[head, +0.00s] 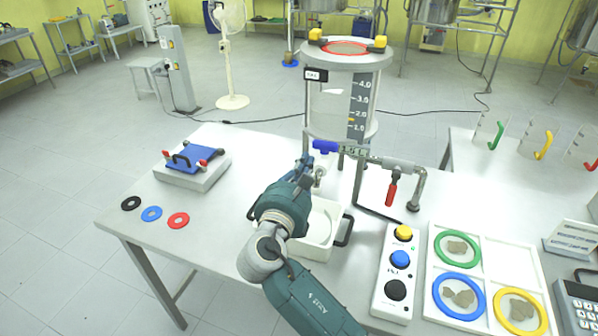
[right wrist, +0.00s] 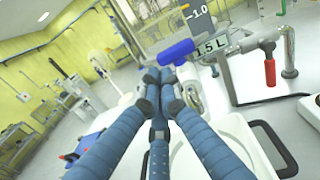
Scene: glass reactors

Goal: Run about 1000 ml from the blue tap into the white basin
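The blue tap handle (head: 325,147) sticks out left at the end of the pipe under the glass vessel (head: 325,105). It also shows in the right wrist view (right wrist: 176,52). A label beside it reads 1.5 L (head: 354,151). The white basin (head: 302,247) stands on the table below, partly hidden by my right arm. My right gripper (head: 308,168) is just below the blue handle. In the wrist view its fingertips (right wrist: 160,75) are together, close to the handle; whether they touch it I cannot tell. No water stream is visible. My left gripper is out of view.
A red-handled tap (head: 391,191) hangs to the right on the same pipe. A button box (head: 394,270) and a tray (head: 488,262) with coloured rings stand right of the basin. A blue-topped box (head: 193,162) and several small rings lie left. The table's left front is mostly clear.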

